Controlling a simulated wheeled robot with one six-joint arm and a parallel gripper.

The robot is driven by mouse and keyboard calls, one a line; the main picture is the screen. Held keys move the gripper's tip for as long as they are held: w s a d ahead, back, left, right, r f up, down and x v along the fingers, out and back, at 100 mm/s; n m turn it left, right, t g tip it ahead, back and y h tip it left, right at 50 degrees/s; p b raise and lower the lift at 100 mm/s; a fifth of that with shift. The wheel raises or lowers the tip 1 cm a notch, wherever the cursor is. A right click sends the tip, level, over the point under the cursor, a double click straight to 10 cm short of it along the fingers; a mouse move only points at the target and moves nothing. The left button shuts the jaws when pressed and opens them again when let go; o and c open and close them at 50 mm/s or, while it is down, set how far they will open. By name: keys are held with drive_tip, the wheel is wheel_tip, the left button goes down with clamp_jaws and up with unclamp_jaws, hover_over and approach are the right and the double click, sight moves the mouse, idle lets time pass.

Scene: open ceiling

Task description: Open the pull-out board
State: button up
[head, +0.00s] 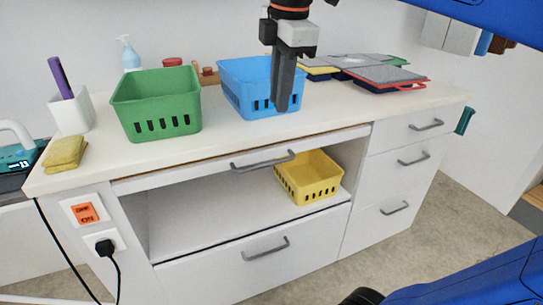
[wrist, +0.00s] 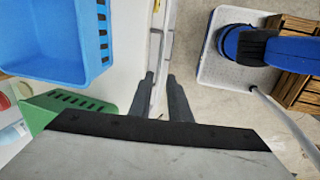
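The pull-out board (head: 200,173) is a thin white panel just under the counter's front edge, with a grey bar handle (head: 263,161) on its front. It looks pushed in. My gripper (head: 281,108) points down in the head view, in front of the blue basket and above the handle. In the wrist view the two dark fingertips (wrist: 160,76) are apart with nothing held between them. A grey bar, apparently the handle (wrist: 155,60), shows below and between the fingertips. The fingers do not appear to touch it.
A blue basket (head: 243,88) and green basket (head: 156,103) stand on the countertop (head: 115,150). A yellow basket (head: 309,178) sits in the open shelf below the board. A lower drawer (head: 215,274) and right-hand drawers (head: 395,190) are closed.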

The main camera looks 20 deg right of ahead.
sight(271, 162)
drive_tip(key=w+f, duration=0.1)
drive_tip(key=f, duration=0.4)
drive_tip(key=w+f, duration=0.1)
drive_tip(key=f, duration=0.5)
drive_tip(key=w+f, duration=0.1)
drive_tip(key=f, duration=0.4)
drive_tip(key=shift+w+a+f, duration=0.1)
drive_tip(key=shift+w+f, duration=0.05)
drive_tip(key=shift+f, duration=0.15)
drive_tip(key=shift+c, duration=0.7)
clamp_jaws()
